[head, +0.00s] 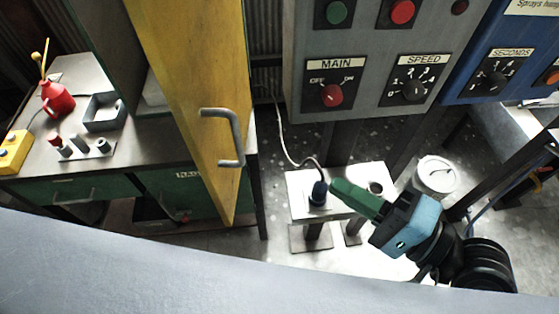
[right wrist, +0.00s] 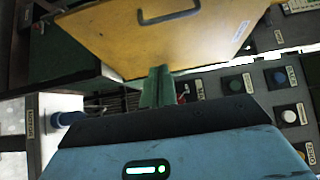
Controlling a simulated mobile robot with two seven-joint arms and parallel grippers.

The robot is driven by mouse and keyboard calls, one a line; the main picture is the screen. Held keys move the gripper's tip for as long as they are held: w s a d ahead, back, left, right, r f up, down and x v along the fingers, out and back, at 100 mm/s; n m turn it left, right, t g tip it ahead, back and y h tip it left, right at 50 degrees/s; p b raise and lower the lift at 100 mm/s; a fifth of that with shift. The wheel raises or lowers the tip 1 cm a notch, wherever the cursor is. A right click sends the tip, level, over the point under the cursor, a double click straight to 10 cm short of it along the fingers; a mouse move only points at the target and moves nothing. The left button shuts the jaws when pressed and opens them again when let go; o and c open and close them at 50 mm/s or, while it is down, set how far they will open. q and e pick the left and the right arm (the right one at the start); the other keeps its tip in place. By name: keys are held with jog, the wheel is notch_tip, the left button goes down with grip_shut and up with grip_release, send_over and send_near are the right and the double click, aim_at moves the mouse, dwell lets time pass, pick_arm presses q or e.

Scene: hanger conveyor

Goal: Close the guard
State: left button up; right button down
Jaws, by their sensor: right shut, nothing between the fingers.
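The guard appears to be the yellow panel (head: 185,85), which stands swung out in the head view with a grey bar handle (head: 238,140) on its face. The yellow panel (right wrist: 165,45) and its handle (right wrist: 168,17) also show at the top of the right wrist view. My right gripper (head: 338,188) has green fingers pressed together, with nothing between them. It is to the right of the handle and apart from it, beside a blue plug on a small stand. The fingers (right wrist: 158,75) point toward the panel's lower edge in the wrist view. My left gripper is out of view.
A grey control box (head: 375,80) with MAIN and SPEED knobs hangs right of the panel. A blue box (head: 500,60) adjoins it. The blue plug (head: 318,193) has a cable. A bench (head: 25,150) with a red oil can (head: 56,98) is at left.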

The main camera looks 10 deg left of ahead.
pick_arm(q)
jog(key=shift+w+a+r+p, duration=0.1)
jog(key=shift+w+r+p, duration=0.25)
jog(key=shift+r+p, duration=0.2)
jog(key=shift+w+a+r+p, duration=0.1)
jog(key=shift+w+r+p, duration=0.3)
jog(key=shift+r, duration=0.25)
pick_arm(e)
jog(key=s+a+x, duration=0.1)
jog(key=s+x, duration=0.1)
jog(key=x, duration=1.1)
jog(key=shift+s, duration=0.15)
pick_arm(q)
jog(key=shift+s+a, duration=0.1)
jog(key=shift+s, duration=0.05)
pick_arm(e)
jog(key=shift+a, duration=0.25)
